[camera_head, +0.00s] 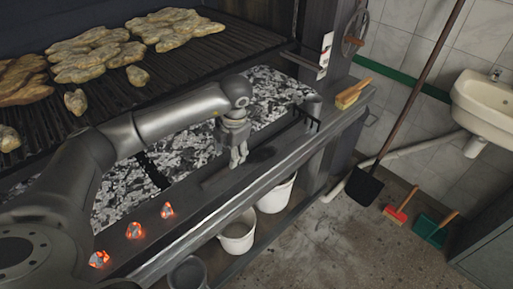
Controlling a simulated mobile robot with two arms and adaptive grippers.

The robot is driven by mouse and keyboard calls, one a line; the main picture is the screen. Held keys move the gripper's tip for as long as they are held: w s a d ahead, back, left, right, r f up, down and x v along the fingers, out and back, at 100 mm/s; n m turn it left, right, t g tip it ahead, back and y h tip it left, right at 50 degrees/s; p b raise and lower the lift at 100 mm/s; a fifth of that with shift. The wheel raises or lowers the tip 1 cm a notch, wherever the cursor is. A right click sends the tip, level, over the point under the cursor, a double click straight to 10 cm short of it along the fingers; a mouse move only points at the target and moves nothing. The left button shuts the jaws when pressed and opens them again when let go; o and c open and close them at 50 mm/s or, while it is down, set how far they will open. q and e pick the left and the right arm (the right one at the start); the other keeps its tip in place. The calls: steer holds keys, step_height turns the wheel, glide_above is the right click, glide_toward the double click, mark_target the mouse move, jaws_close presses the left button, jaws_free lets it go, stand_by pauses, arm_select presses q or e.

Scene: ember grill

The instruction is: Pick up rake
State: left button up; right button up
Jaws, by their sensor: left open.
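A dark rake (306,119) lies at the front edge of the ember bed, its black tines toward the right end. Its handle is hard to tell from the dark ledge. My left gripper (238,158) hangs fingers-down over the ledge, left of the tines. It is open, with its fingers close together in the picture, and nothing shows between them. I cannot tell whether it touches the handle. My right gripper is not in view.
Grey embers (272,90) fill the bed behind the ledge. Glowing coals (134,230) lie on the ledge at left. A wooden brush (352,94) lies at its right end. Meat (90,50) covers the grill above. Buckets (238,232) stand below; a shovel (364,185) leans at right.

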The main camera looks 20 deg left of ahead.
mark_target(227, 166)
arm_select(q)
steer(key=x, duration=0.2)
steer(key=shift+a+f, duration=0.1)
steer(key=shift+f, duration=0.25)
steer(key=shift+s+a+f+p, duration=0.1)
steer(key=shift+f+p, duration=0.25)
steer(key=shift+p, duration=0.15)
steer(key=x, duration=0.1)
steer(key=p+x, duration=0.1)
steer(key=x, duration=0.1)
steer(key=shift+s+f, duration=0.25)
steer(key=shift+f, duration=0.05)
steer(key=shift+w+a+f, duration=0.1)
steer(key=shift+f, duration=0.35)
steer(key=shift+c, duration=0.2)
steer(key=shift+c, duration=1.3)
jaws_close()
steer(key=shift+r, duration=0.1)
